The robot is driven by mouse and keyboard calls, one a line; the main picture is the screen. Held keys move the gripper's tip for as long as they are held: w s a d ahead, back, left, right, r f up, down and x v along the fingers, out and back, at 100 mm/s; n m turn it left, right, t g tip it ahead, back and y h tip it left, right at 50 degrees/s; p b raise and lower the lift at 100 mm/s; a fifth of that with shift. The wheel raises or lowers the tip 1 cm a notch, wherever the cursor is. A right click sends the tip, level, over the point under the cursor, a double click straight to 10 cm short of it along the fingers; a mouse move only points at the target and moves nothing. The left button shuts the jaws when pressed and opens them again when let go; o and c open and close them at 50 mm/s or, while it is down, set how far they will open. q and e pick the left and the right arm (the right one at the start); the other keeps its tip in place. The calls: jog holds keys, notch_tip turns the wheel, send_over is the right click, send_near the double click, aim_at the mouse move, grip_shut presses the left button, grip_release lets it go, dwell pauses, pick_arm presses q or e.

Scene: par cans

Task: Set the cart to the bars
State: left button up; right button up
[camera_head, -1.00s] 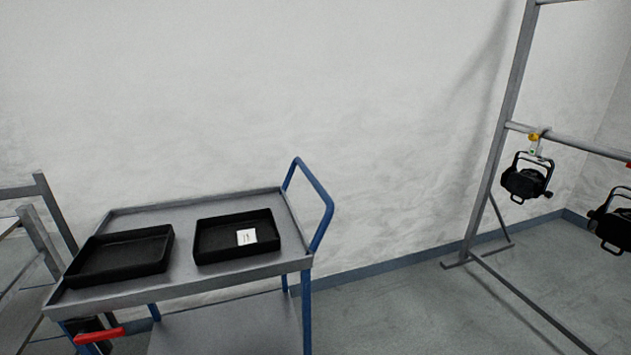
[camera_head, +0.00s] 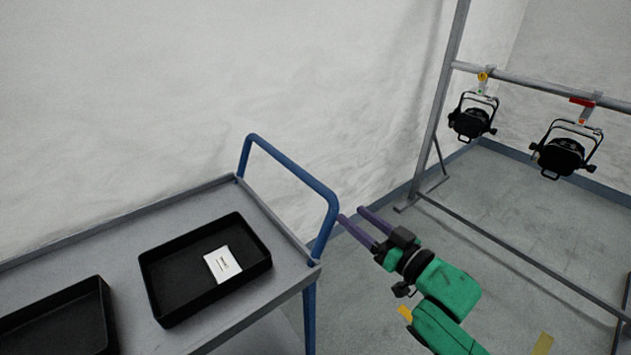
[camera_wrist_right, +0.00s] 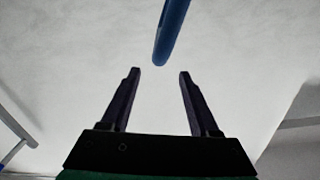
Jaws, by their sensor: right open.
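The grey cart (camera_head: 110,217) stands at the left in the head view, against the white wall. Its blue push handle (camera_head: 292,171) rises at its right end. The handle also shows in the right wrist view (camera_wrist_right: 172,28), at the top, ahead of the fingertips and between their lines. My right gripper (camera_head: 350,213) is open and empty, with its purple fingers pointing at the handle's lower right side. It also shows in the right wrist view (camera_wrist_right: 159,72). The grey pipe stand has a horizontal bar (camera_head: 535,86) with two black par cans, one nearer (camera_head: 559,156) and one farther (camera_head: 470,123). My left gripper is not in view.
Two black trays lie on the cart top, one with a white card (camera_head: 223,264) inside the right tray (camera_head: 172,305), and the other (camera_head: 62,325) cut off at lower left. The stand's floor rail (camera_head: 520,258) crosses the floor at right. A yellow mark (camera_head: 542,344) lies on the floor.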

aim_at(319, 188)
jog(key=w, duration=0.1)
jog(key=w+a, duration=0.1)
jog(key=shift+w+a+r+p, duration=0.2)
jog(key=shift+w+r+p, duration=0.15)
jog(key=shift+r, duration=0.05)
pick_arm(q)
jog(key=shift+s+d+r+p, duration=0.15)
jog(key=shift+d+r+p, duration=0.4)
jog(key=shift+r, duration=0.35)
pick_arm(e)
jog(key=x, duration=1)
jog(key=shift+a+f, duration=0.15)
jog(key=shift+f, duration=0.2)
jog(key=shift+s, duration=0.1)
grip_shut()
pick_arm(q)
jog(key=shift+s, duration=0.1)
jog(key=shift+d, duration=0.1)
